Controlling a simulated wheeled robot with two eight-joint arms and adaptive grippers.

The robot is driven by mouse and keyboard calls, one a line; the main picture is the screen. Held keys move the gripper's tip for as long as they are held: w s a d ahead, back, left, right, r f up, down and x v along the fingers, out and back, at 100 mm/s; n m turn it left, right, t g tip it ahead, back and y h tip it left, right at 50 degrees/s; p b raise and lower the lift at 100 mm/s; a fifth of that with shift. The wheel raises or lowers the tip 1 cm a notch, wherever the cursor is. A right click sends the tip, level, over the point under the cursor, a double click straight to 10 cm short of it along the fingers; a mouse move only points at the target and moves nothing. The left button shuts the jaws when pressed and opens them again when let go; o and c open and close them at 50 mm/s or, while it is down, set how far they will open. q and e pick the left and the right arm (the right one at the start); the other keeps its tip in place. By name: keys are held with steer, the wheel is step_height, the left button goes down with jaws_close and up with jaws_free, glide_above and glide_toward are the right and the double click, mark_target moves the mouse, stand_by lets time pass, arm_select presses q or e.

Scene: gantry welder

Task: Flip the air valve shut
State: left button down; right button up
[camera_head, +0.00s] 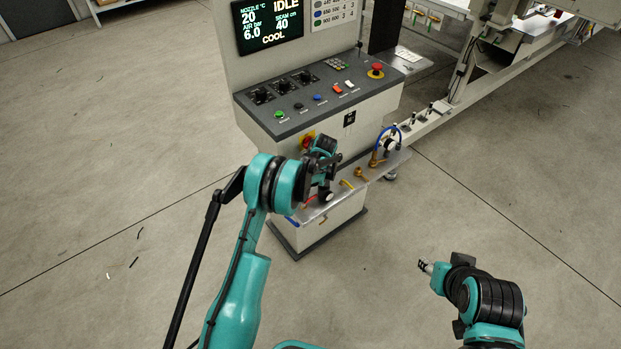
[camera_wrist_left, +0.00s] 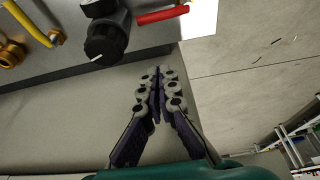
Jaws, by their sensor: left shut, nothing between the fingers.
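Air fittings sit on a small shelf (camera_head: 381,166) at the front of the control cabinet. They include a valve with a red lever (camera_wrist_left: 162,15), also in the head view (camera_head: 308,202), and a brass valve with a yellow lever (camera_wrist_left: 55,37). I cannot tell by label which is the air valve. A black knob (camera_wrist_left: 105,42) with a white mark lies between the two levers. My left gripper (camera_wrist_left: 160,78) is shut and empty, apart from the red lever and the knob. In the head view my left gripper (camera_head: 324,181) partly hides the shelf. My right gripper (camera_head: 425,266) hangs far from the shelf; its fingers are too small to judge.
The cabinet's panel carries a red emergency button (camera_head: 376,70), knobs and switches. A screen (camera_head: 268,24) reads IDLE, AIR bar 6.0 and COOL. A gauge with a blue hose (camera_head: 390,144) stands at the shelf's right. Open concrete floor (camera_head: 110,150) lies at the left.

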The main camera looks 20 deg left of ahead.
mark_target(310, 200)
arm_select(q)
steer(key=b+x, duration=0.1)
steer(key=x, duration=0.3)
steer(key=shift+f, duration=0.2)
steer(key=shift+s+d+f+b, duration=0.3)
steer(key=shift+s+d+b, duration=0.15)
steer(key=shift+d, duration=0.15)
steer(key=shift+s+d+f+b, duration=0.3)
steer(key=shift+s+d+b, duration=0.15)
steer(key=shift+d, duration=0.2)
steer(key=shift+s+d, duration=0.2)
